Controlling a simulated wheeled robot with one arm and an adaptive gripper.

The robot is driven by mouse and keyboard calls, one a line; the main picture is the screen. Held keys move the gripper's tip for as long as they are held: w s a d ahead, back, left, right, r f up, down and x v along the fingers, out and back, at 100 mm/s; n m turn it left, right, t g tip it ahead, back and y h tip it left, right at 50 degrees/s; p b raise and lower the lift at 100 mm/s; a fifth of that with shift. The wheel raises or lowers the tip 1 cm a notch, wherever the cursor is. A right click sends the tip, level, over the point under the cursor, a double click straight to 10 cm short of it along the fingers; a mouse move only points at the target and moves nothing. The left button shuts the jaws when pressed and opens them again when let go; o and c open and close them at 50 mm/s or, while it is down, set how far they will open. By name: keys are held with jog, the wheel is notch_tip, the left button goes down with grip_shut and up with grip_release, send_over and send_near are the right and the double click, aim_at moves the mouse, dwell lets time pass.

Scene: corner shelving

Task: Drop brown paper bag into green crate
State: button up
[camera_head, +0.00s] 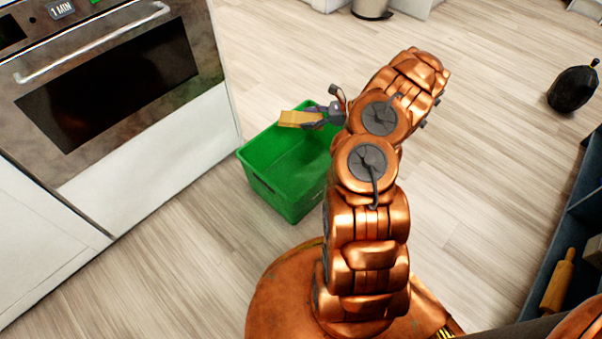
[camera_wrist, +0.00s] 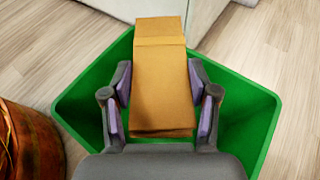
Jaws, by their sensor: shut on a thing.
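The brown paper bag (camera_head: 300,118) is in my gripper (camera_head: 325,114), over the far part of the green crate (camera_head: 268,190). In the wrist view the bag (camera_wrist: 161,80) lies lengthwise between the two fingers of my gripper (camera_wrist: 161,105), which is shut on it. The crate (camera_wrist: 85,103) shows behind and around the bag in that view, its rim on both sides. The crate stands on the floor, and the part of it I can see inside is empty. My arm hides the crate's right side in the head view.
An oven (camera_head: 110,85) and white cabinet fronts stand left of the crate. A dark round object (camera_head: 572,90) is on the floor at the right. A dark shelf with a rolling pin (camera_head: 558,282) is at the lower right. The wooden floor between is clear.

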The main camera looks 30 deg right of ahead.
notch_tip(320, 180, down, 12)
jog(key=s+b, duration=0.1)
jog(key=b, duration=0.5)
jog(key=shift+s+d+n+g+y, duration=0.15)
jog(key=shift+d+n+g+y, duration=0.15)
jog(key=shift+d+n+g, duration=0.1)
jog(key=o, duration=1.2)
jog(key=shift+s, duration=0.1)
jog(key=v, duration=1.2)
jog(key=shift+r, duration=0.1)
